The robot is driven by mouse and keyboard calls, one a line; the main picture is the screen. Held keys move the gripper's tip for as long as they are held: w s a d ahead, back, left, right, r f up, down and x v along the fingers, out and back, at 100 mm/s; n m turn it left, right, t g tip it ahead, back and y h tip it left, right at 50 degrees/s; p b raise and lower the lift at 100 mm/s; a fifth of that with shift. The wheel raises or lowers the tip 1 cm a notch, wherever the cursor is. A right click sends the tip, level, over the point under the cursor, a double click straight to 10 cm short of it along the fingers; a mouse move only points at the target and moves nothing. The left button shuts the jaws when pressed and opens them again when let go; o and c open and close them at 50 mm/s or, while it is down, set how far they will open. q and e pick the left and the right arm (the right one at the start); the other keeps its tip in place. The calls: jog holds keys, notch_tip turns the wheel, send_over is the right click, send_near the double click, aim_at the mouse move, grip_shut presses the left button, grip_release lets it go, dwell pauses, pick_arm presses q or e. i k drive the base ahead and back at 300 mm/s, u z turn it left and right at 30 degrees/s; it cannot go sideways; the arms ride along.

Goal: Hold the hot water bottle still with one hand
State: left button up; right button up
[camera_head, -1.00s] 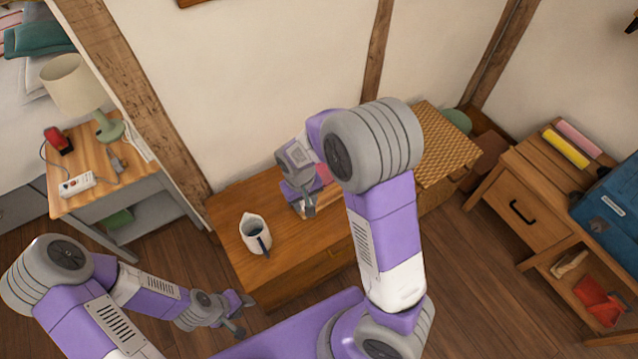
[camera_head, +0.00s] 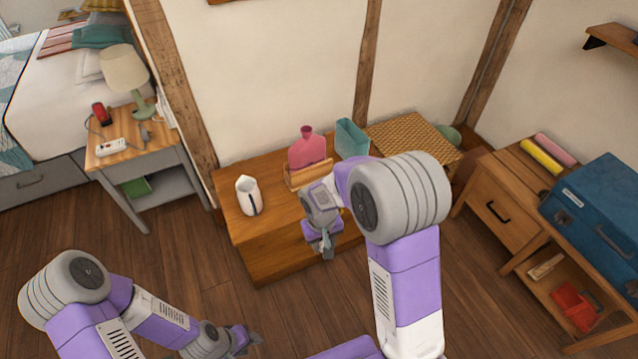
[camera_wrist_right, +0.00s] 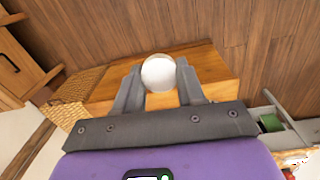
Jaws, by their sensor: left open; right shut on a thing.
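The pink hot water bottle (camera_head: 307,153) stands upright in a wooden holder (camera_head: 309,176) on the low wooden chest (camera_head: 258,236), neck up. No gripper touches it. My right gripper (camera_head: 326,243) is in front of the chest, below and apart from the bottle. In the right wrist view it is shut on a round white thing (camera_wrist_right: 158,73) between its fingers; what this is I cannot tell. My left gripper (camera_head: 250,339) is open and low at the left, away from the chest.
A white jug (camera_head: 247,197) stands left of the bottle. A teal container (camera_head: 351,139) and a woven basket (camera_head: 415,132) stand to its right. A nightstand (camera_head: 140,159) with a lamp is at the left, a wooden cabinet with a blue case (camera_head: 600,215) at the right. Floor before the chest is clear.

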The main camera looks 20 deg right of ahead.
aim_at(310, 150)
jog(key=u, duration=0.05)
jog(key=k, duration=0.15)
jog(key=z, duration=0.8)
jog(key=i, duration=1.4)
jog(key=u, duration=0.3)
